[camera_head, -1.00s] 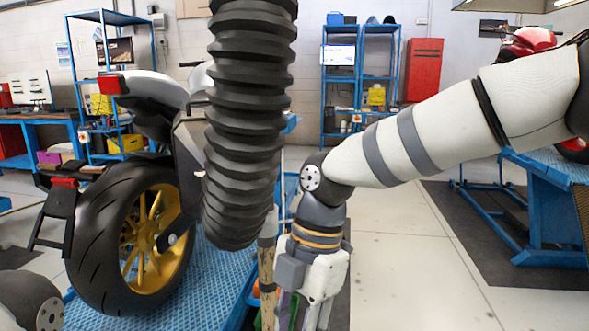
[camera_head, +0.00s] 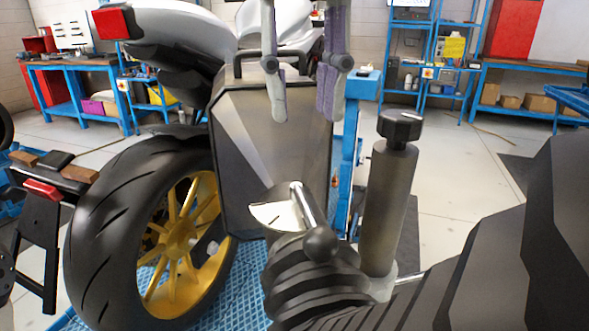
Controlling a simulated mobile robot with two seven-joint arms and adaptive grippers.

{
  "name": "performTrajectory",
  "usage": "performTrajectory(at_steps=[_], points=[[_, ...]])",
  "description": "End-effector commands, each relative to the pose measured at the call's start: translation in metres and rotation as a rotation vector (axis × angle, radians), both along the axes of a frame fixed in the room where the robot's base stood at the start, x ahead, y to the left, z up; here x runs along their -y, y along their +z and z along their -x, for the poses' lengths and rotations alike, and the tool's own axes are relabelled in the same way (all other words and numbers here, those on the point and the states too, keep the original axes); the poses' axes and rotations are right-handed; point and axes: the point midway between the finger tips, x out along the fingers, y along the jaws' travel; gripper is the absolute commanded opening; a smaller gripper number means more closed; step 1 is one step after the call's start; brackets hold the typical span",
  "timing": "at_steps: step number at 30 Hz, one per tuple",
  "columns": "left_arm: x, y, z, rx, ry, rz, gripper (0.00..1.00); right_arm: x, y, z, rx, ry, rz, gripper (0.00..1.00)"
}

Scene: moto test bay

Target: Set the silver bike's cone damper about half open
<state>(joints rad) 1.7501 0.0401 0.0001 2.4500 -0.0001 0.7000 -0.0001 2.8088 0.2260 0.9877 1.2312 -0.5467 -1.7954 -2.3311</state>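The silver bike (camera_head: 190,25), with a black tyre and gold wheel, stands at the left. A grey tapered metal housing (camera_head: 275,130) is beside its rear wheel. Low in the middle, a metal lever with a black ball knob (camera_head: 321,243) lies across a pale plate (camera_head: 275,215), above a black ribbed hose (camera_head: 315,285). This looks like the cone damper; its exact opening cannot be read. My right gripper (camera_head: 303,112) hangs at the top middle, fingers down and apart, nothing between them. It is above the lever, apart from it. My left gripper is out of view.
A grey upright cylinder with a black knob (camera_head: 399,127) stands right of the lever. Black ribbed hose fills the lower right. The blue platform (camera_head: 240,295) is under the bike. Blue shelves (camera_head: 430,50) and benches line the back. Open floor lies at right.

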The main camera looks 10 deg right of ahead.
Motion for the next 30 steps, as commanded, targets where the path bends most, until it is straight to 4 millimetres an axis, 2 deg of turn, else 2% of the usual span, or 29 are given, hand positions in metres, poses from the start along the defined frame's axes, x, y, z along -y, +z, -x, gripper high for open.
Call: performTrajectory(at_steps=[9,13,18,24,25,28,29,30], points=[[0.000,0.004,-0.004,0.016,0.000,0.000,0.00,0.003,-0.076,0.002,-0.002,0.001,0.001,0.29],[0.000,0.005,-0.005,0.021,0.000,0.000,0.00,0.003,-0.099,0.002,0.000,0.000,0.001,0.29],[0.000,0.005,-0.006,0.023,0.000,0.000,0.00,0.003,-0.112,0.001,0.003,-0.002,0.000,0.29],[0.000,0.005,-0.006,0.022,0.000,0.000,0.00,0.003,-0.113,0.001,0.002,-0.002,0.000,0.29],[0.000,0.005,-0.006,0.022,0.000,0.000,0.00,0.003,-0.113,0.001,0.002,-0.002,0.000,0.27],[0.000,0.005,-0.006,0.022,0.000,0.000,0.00,0.003,-0.113,0.001,0.002,-0.002,0.000,0.04],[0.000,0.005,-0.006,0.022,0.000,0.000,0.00,0.003,-0.113,0.001,0.002,-0.002,0.000,0.00],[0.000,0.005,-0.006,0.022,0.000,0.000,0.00,0.003,-0.113,0.001,0.002,-0.002,0.000,0.00]])
